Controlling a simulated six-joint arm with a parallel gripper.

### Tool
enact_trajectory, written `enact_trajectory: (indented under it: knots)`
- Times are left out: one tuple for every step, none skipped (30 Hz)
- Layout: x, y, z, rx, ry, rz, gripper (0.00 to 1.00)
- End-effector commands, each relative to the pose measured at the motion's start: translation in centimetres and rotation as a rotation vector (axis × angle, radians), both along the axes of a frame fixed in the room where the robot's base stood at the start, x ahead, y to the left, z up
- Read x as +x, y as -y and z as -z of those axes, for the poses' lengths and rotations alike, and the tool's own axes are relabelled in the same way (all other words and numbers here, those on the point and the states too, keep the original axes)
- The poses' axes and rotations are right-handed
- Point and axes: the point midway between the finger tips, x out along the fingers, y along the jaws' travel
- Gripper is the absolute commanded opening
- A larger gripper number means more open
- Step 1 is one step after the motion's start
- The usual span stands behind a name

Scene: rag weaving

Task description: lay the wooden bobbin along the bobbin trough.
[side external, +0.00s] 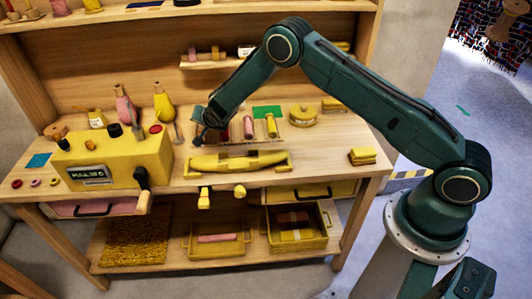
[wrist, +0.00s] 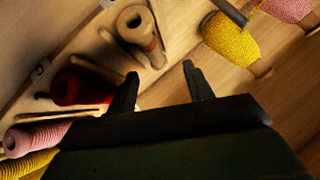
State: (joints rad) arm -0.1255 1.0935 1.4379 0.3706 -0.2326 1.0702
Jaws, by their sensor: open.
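The wooden bobbin (wrist: 149,44) is a plain brown spool with a dark hole in its near end. It lies in a wooden rack in the wrist view; in the side view I cannot make it out behind my gripper. My gripper (wrist: 160,74) is open and empty, its fingertips just short of the bobbin and apart from it. It also shows in the side view (side external: 200,140), low over the left end of the rack. A long yellow boat-shaped piece (side external: 237,162), which looks like the bobbin trough, lies in front of the rack; its hollow is hard to see.
A red bobbin (wrist: 85,88) lies beside the wooden one, with pink and yellow bobbins (side external: 271,126) further along. Yellow and pink cones (side external: 163,102) stand left of the rack. A yellow box (side external: 115,160) stands at left. Bare tabletop (side external: 325,155) lies right of the yellow piece.

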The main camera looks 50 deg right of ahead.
Motion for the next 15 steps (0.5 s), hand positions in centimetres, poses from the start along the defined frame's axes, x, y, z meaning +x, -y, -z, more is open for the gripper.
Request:
enact_trajectory:
  knots:
    - [-0.3, -0.2, -0.4, 0.000, 0.001, -0.001, 0.51]
    - [-0.5, -0.3, -0.5, -0.001, 0.000, -0.001, 0.51]
    - [-0.8, -0.4, -0.7, 0.000, 0.000, -0.002, 0.51]
    - [-1.1, -0.5, -1.0, 0.000, 0.000, -0.003, 0.51]
    - [-1.3, -0.6, -1.2, -0.001, 0.001, -0.002, 0.51]
    - [-1.7, -0.7, -1.5, -0.001, 0.001, -0.002, 0.51]
    - [-2.0, -0.8, -1.7, -0.001, 0.001, -0.002, 0.51]
    - [-2.2, -0.8, -2.0, -0.001, 0.002, -0.001, 0.51]
    - [-2.6, -1.0, -2.3, -0.001, 0.000, -0.001, 0.51]
    - [-2.9, -1.0, -2.5, -0.001, 0.000, -0.001, 0.51]
    - [-3.2, -1.1, -2.7, -0.001, 0.000, -0.002, 0.51]
    - [-3.6, -1.3, -3.1, -0.001, 0.001, -0.002, 0.51]
    - [-3.9, -1.5, -3.3, 0.000, 0.000, -0.003, 0.51]
    - [-4.2, -1.6, -3.6, 0.000, 0.002, -0.002, 0.51]
    - [-4.6, -1.7, -3.9, 0.000, 0.001, -0.002, 0.51]
